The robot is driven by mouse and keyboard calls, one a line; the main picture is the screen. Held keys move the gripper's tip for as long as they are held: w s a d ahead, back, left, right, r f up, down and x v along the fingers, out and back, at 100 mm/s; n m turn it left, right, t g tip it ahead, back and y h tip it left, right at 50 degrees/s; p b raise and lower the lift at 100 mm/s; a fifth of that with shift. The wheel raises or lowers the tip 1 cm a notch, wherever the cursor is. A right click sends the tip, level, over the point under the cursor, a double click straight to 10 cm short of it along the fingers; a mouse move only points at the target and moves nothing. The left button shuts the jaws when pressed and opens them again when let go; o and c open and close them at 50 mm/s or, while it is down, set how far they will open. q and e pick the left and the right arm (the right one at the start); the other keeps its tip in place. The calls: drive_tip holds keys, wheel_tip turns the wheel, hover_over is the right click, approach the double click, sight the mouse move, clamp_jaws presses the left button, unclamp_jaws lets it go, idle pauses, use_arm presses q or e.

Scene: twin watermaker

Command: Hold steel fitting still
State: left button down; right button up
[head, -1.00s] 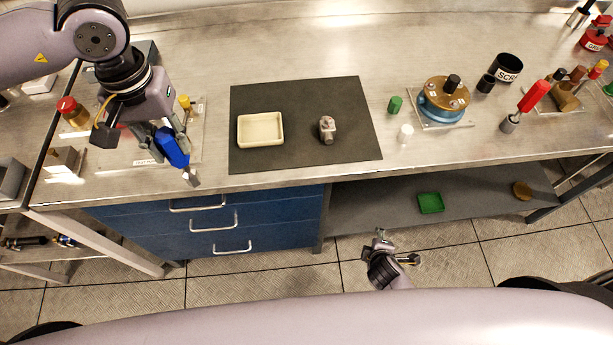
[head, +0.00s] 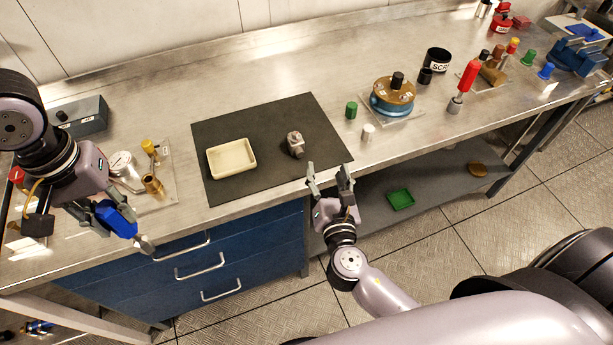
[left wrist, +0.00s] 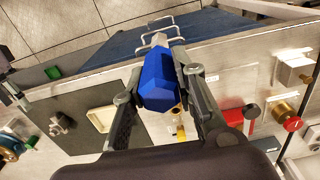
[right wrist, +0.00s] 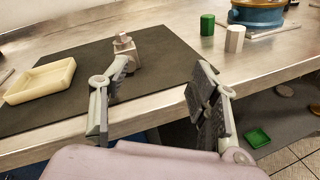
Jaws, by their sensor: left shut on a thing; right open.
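The steel fitting (head: 295,144) is a small grey block with a knob on top. It stands on the dark mat (head: 262,170), right of the cream tray. In the right wrist view the fitting (right wrist: 126,52) is just beyond the left finger. My right gripper (head: 331,172) is open and empty at the bench's front edge, nearer the front than the fitting and apart from it. My left gripper (head: 118,222) is shut on a blue-handled tool (left wrist: 158,82) at the left, over the bench's front edge. The tool's pale tip points toward the front.
The cream tray (head: 232,158) lies on the mat. A green cylinder (head: 351,109), a white cylinder (head: 368,132) and a blue pump body (head: 392,100) stand right of the mat. A lower shelf with a green tray (head: 400,199) is under the bench.

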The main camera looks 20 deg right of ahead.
sight(296, 139)
use_arm(q)
drive_tip(key=shift+a, duration=0.1)
drive_tip(key=shift+r, duration=0.1)
wheel_tip(296, 139, up, 2)
drive_tip(key=shift+p, duration=1.05)
use_arm(e)
drive_tip(key=w+a+n+y, duration=0.1)
drive_tip(key=w+n, duration=0.1)
drive_tip(key=w, duration=0.2)
drive_tip(key=w+a+n+t, duration=0.1)
drive_tip(key=w+n, duration=0.1)
drive_tip(key=w, duration=0.2)
drive_tip(key=w+a+n+y, duration=0.1)
drive_tip(key=w+n, duration=0.1)
drive_tip(key=w, duration=0.3)
drive_tip(key=shift+r+y, duration=0.25)
drive_tip(key=shift+y, duration=0.05)
drive_tip(key=shift+c, duration=0.5)
clamp_jaws()
drive_tip(key=shift+s, duration=0.1)
drive_tip(key=shift+a, duration=0.1)
